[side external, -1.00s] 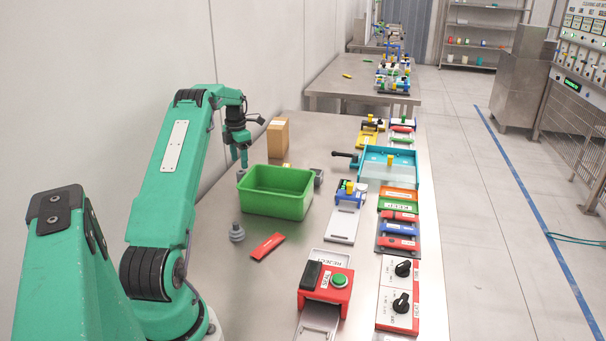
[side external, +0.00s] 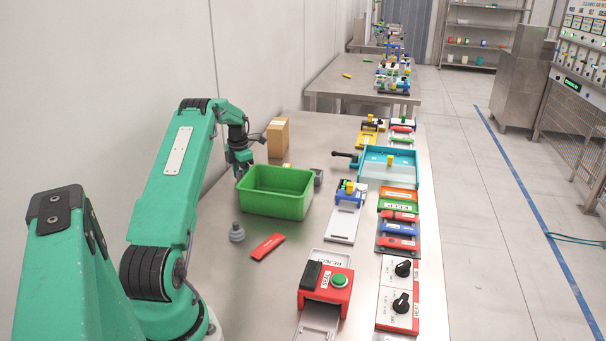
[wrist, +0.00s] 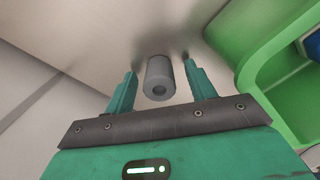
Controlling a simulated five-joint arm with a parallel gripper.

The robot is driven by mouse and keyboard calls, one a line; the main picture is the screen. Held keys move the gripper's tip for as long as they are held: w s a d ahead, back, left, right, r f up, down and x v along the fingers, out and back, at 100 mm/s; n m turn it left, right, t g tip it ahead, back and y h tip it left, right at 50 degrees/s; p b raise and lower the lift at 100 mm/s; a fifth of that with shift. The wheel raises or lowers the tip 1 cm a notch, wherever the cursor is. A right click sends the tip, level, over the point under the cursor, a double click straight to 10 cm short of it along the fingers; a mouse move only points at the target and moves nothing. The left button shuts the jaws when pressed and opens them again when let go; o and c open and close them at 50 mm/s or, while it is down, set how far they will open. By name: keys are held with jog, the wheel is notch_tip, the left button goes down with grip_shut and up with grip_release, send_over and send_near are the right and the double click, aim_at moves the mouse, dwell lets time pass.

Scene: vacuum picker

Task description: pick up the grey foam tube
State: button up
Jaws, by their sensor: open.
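The grey foam tube (wrist: 158,80) shows in the wrist view as a short grey cylinder with a dark hole in its near end. It lies between the two teal fingers of my gripper (wrist: 159,71). A gap shows on each side of it, so the fingers are open and not pressing on it. In the side external view my gripper (side external: 240,168) is low behind the left end of the green bin (side external: 277,206). I cannot make out the tube there; the bin and gripper hide that spot.
The green bin's wall stands close to the right of my gripper. A cardboard box (side external: 278,138) stands behind, near the wall. A grey knobbed part (side external: 237,233) and a red block (side external: 267,246) lie in front of the bin. Fixtures line the table's right side.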

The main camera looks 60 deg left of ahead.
aim_at(241, 171)
dwell(0.5)
jog(key=c, duration=1)
jog(key=shift+r, duration=5)
